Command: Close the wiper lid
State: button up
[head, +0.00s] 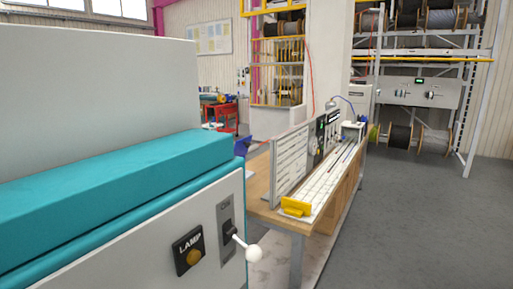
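My gripper is not in view. A large cream and teal machine fills the left side of the head view. A teal padded-looking block (110,188) runs along its front, below a tall cream panel (95,95). I cannot tell which of these parts, if any, is the wiper lid, or whether it is open. The machine's front carries a black LAMP plate (188,252) with an amber button. Beside it a grey switch plate (226,216) has a lever ending in a white ball (254,253).
A wooden workbench (262,180) with a long white measuring track (325,178) and a yellow block (296,207) stands right of the machine. A cable reel rack (420,93) stands at the back right. The grey floor (430,225) at the right is clear.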

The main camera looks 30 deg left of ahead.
aim_at(242, 146)
jog(key=i, duration=1.7)
jog(key=u, duration=2)
